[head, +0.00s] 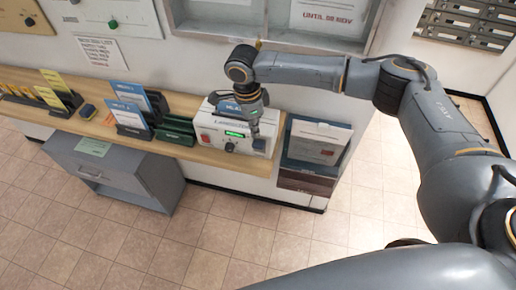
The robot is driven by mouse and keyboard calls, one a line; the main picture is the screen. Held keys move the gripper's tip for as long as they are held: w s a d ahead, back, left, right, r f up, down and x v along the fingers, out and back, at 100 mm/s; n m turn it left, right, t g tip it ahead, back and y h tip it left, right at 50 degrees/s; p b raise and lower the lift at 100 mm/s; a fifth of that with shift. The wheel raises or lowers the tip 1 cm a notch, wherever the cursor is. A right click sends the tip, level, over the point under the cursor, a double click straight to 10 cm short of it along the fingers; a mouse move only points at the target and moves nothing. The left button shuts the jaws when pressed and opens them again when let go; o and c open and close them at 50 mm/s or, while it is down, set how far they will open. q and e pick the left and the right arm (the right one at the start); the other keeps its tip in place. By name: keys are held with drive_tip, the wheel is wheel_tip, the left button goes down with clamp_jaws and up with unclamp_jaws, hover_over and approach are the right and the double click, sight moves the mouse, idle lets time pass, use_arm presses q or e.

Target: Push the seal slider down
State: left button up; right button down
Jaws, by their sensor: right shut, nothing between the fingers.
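A white machine (209,138) with red markings on its left and a lit green display stands at the right end of the wooden counter. A dark knob (229,147) is on its front. My right gripper (255,130) is shut and empty. It points down at the right part of the machine's front and covers some of it. I cannot tell whether the fingertips touch the machine. I cannot pick out the seal slider; it may be hidden by the gripper or too small to see. My left gripper is not in view.
Blue leaflets (129,115) in dark holders and a green box (176,131) stand left of the machine. A grey cabinet (120,168) stands under the counter. The tiled floor in front is clear.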

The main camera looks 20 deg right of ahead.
sight(257, 144)
drive_tip(key=shift+d+f+b, duration=0.2)
drive_tip(key=shift+f+b, duration=1.6)
drive_tip(key=shift+f, duration=0.1)
drive_tip(key=shift+r, duration=0.1)
